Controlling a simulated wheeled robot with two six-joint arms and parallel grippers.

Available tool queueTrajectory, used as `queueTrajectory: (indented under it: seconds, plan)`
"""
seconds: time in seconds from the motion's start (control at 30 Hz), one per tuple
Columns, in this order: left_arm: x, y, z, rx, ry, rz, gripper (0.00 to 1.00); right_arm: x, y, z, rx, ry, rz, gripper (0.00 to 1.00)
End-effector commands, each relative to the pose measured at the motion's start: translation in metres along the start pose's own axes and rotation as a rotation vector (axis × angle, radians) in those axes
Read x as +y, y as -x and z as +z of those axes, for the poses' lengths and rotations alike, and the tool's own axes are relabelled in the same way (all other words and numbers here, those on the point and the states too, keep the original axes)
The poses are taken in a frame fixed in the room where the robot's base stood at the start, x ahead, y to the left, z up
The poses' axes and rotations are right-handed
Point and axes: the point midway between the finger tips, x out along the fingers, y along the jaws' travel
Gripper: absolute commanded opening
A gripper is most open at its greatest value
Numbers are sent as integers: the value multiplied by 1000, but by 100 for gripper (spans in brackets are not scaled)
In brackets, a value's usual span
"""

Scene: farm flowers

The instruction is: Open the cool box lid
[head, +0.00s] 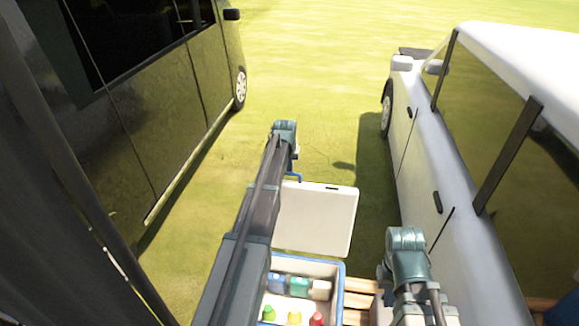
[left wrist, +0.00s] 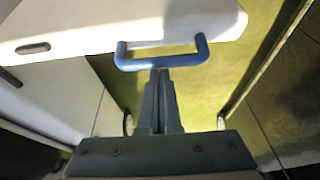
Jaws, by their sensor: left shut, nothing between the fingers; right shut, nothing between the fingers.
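The cool box (head: 342,290) stands at the bottom of the head view with its lid raised. The white lid (head: 315,220) stands up at the box's far side and shows its broad face. A blue handle (head: 295,177) sits at the lid's top left, partly behind my left arm. In the left wrist view the lid (left wrist: 110,22) is at the top, with the blue handle (left wrist: 160,62) below its edge. My left gripper (left wrist: 159,76) is shut and empty, its fingertips right at the handle bar; I cannot tell whether they touch. My right gripper is hidden; only its arm shows.
A dark van (head: 150,110) stands on the left and a white vehicle (head: 440,170) on the right. Open grass (head: 310,60) lies between and beyond them.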

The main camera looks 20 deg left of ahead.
Motion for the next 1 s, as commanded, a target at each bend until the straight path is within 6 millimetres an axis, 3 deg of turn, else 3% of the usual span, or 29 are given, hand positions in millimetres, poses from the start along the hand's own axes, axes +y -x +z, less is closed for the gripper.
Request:
queueTrajectory:
  seconds: [0.1, 0.3, 0.5, 1.0]
  plan:
    - [0, 5, 11, 19, 0, 0, 0, 0, 0, 0, 0, 0, 0, 0]
    - [0, 28, 54, 106, 0, 0, 0, 0, -1, 0, 0, 0, 0, 0]
    - [0, 41, 79, 113, 0, 0, 0, 0, 2, 0, 0, 0, 0, 0]
    - [0, 41, 80, 112, 0, 0, 0, 0, 2, 0, 0, -1, 0, 0]
